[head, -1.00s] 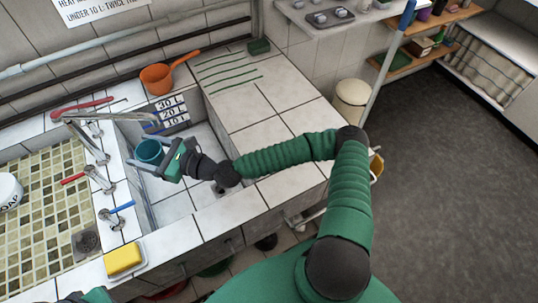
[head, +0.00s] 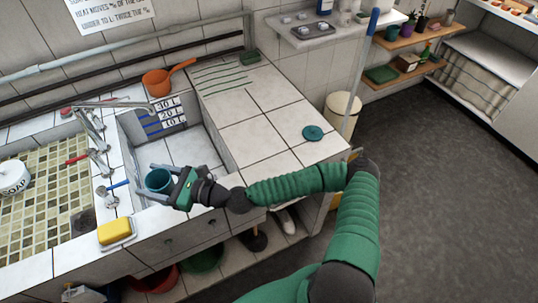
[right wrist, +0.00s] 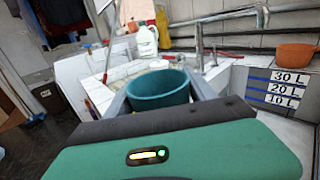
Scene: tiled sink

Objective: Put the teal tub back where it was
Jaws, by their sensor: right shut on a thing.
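The teal tub (head: 158,181) is an open round tub, upright between the fingers of my right gripper (head: 147,182). It appears over the front left part of the deep tiled basin (head: 190,148); its exact height is hard to tell. In the right wrist view the tub (right wrist: 158,92) sits between the two grey fingers, its rim above them, and its lower part is hidden by my gripper. A flat teal disc (head: 313,132) lies on the tiled counter to the right of the basin. My left gripper does not show clearly.
An orange pan (head: 157,83) stands behind the basin, next to the litre scale (head: 166,120). Taps (head: 98,155) and a yellow sponge on a dish (head: 115,231) lie left of the tub. The counter (head: 265,112) around the disc is mostly clear. A blue-topped pole (head: 362,75) rises behind it.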

